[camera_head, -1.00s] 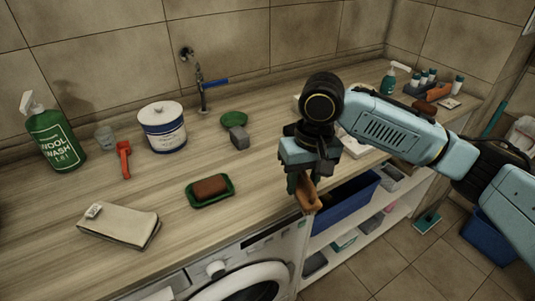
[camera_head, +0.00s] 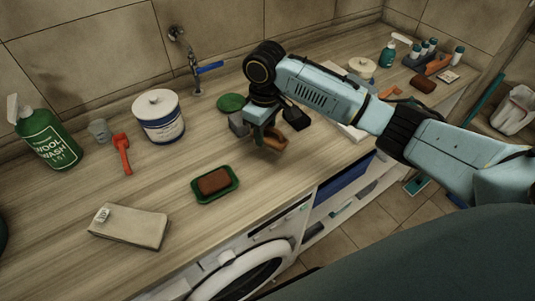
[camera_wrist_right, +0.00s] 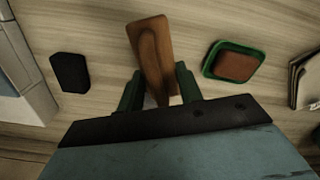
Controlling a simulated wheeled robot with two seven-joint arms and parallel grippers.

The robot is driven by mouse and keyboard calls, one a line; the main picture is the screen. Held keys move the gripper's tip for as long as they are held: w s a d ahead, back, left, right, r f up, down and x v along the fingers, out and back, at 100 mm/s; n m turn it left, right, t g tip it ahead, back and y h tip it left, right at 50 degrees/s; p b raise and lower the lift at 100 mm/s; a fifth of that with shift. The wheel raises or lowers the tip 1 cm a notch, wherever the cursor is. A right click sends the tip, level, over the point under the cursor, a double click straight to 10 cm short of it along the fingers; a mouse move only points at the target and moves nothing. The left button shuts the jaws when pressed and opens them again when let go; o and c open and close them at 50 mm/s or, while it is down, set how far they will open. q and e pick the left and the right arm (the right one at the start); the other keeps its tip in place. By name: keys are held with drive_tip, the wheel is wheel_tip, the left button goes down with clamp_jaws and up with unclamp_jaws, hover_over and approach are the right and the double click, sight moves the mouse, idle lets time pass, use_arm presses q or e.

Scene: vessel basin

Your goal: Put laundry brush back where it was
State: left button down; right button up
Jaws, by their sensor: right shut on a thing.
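The laundry brush (camera_head: 272,137), a brown wooden piece, is held in my right gripper (camera_head: 262,130) above the counter, to the right of the green dish. In the right wrist view the brush (camera_wrist_right: 152,58) sticks out lengthwise between the two dark green fingers of the gripper (camera_wrist_right: 158,88), which are shut on it. Whether it touches the counter is hard to tell. Its bristles cannot be made out. My left gripper is out of view.
A green dish (camera_head: 235,195) with a brown block lies to the left. A folded cloth (camera_head: 130,228) is at front left. The counter (camera_head: 290,175) is bare in front of the brush.

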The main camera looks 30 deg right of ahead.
wheel_tip(320, 180, down, 8)
drive_tip(key=shift+f, duration=0.1)
idle(0.4)
drive_tip(key=o, duration=1)
drive_tip(key=shift+f, duration=0.1)
drive_tip(key=shift+c, duration=0.2)
wheel_tip(320, 180, up, 12)
drive_tip(key=shift+r, duration=0.15)
